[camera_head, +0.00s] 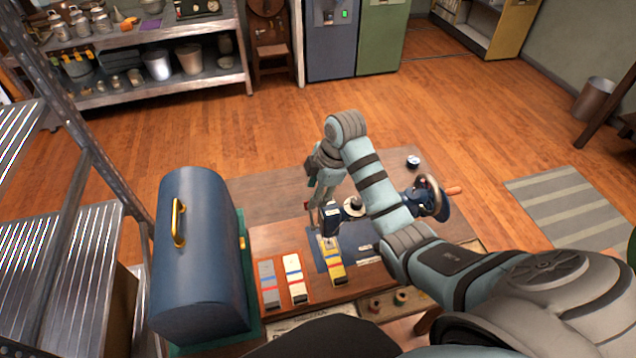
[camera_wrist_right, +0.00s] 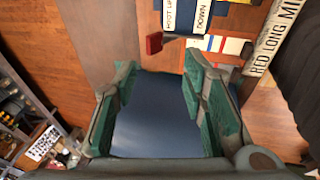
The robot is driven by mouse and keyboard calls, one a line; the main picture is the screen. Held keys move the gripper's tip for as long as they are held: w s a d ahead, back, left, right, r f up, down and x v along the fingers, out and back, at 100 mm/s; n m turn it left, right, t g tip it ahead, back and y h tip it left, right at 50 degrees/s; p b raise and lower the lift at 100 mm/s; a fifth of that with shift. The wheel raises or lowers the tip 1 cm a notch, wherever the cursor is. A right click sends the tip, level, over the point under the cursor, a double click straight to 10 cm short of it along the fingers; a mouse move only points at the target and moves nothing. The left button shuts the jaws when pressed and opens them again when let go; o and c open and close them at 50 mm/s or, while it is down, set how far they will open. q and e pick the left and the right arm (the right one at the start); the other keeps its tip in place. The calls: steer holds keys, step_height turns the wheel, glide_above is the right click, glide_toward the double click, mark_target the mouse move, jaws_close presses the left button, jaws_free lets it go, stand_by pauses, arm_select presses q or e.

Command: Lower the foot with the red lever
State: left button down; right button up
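The red lever (camera_wrist_right: 154,43) shows in the right wrist view as a small red block just past my fingertips, apart from them. In the head view the machine head (camera_head: 331,218) stands above a yellow strip (camera_head: 336,268); my right arm hides much of the machine. My right gripper (camera_head: 318,199), with green finger pads, is at the left of the machine head. Its fingers (camera_wrist_right: 160,65) are open with nothing gripped. The foot itself is not clear. My left gripper is out of view.
A large blue case (camera_head: 196,250) with a yellow handle stands at the table's left. A grey strip (camera_head: 269,284) and a white strip (camera_head: 294,280) lie beside the yellow one. A handwheel (camera_head: 434,203) is at the machine's right. Bare tabletop (camera_head: 265,200) lies behind and left.

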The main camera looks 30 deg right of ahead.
steer(key=x, duration=0.3)
steer(key=shift+w+f, duration=0.2)
steer(key=shift+w, duration=0.3)
steer(key=shift+w+f, duration=0.1)
steer(key=shift+f, duration=0.25)
steer(key=shift+a+f, duration=0.1)
steer(key=shift+f, duration=0.2)
steer(key=shift+a+f, duration=0.15)
steer(key=shift+f, duration=0.65)
steer(key=shift+w+f, duration=0.35)
steer(key=shift+f, duration=0.15)
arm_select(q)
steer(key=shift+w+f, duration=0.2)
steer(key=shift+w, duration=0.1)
arm_select(e)
steer(key=shift+s+r, duration=0.1)
